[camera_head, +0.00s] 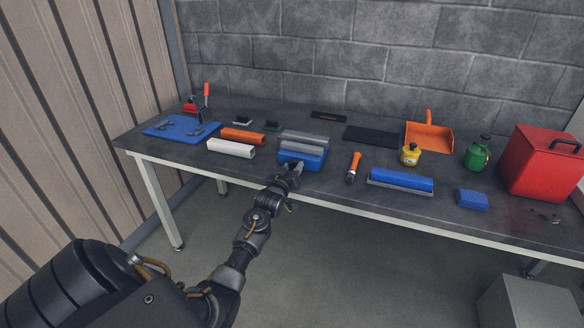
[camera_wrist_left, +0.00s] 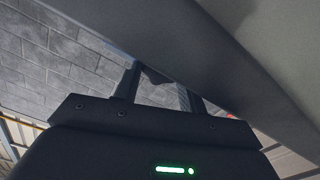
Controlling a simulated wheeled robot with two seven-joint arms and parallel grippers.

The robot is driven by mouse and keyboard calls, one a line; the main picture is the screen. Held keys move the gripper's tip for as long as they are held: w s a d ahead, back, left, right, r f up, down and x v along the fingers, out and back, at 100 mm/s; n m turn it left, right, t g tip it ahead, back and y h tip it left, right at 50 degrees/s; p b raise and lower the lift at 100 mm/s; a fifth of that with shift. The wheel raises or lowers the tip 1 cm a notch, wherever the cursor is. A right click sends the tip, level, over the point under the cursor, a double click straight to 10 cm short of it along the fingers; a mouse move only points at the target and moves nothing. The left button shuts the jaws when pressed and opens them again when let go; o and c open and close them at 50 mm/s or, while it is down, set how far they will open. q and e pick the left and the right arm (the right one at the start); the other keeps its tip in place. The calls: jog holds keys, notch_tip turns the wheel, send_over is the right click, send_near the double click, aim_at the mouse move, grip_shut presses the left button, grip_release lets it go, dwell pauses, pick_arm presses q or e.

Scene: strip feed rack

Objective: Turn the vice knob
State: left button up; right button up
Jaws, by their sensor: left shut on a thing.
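The vice (camera_head: 302,159) has a blue body with grey jaws and stands at the front edge of the workbench, near the middle in the head view. My left gripper (camera_head: 293,171) is at the front face of the vice and is shut on the vice knob. The gripper hides most of the knob in the head view. In the left wrist view both fingers of my left gripper (camera_wrist_left: 160,92) show, with a small dark part of the knob (camera_wrist_left: 153,75) between them. My right gripper is not in view.
Left of the vice lie a white block (camera_head: 231,149), an orange block (camera_head: 243,136) and a blue mat (camera_head: 181,128). Right of it are an orange-handled tool (camera_head: 354,166) and a blue bar (camera_head: 401,180). A red box (camera_head: 541,165) stands at the right end. The bench front edge is close below my gripper.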

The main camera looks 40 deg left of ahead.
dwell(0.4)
pick_arm(q)
jog(key=o, duration=0.7)
jog(key=shift+s, duration=0.1)
jog(key=v, duration=1)
jog(key=shift+s+b, duration=0.25)
jog(key=shift+b, duration=0.15)
jog(key=shift+d, duration=0.15)
